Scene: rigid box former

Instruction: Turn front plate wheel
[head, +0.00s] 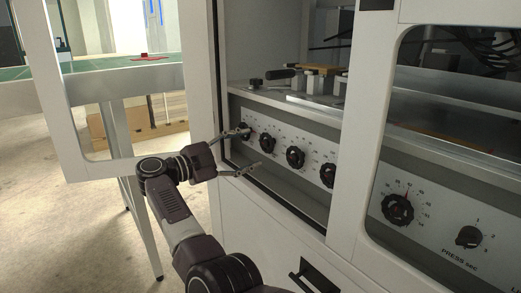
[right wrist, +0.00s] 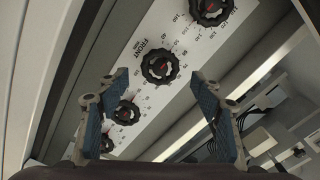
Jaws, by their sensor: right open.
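The front plate wheel (right wrist: 160,67) is a black ribbed knob with a red centre mark. It sits beside the printed word FRONT on a white scale panel in the right wrist view. In the head view several like wheels line the panel; I cannot tell for sure which is the front one. My right gripper (head: 252,150) is open and empty in front of the left end of that panel. In the right wrist view its blue-padded fingers (right wrist: 160,78) frame the front wheel from either side, apart from it. My left gripper is not in view.
An open white door (head: 75,168) stands to the left of the machine. A white post (head: 358,150) divides the opening from a right window with another dial (head: 397,209). A ledge with clamps (head: 285,90) lies above the wheels. A green table (head: 110,78) stands behind.

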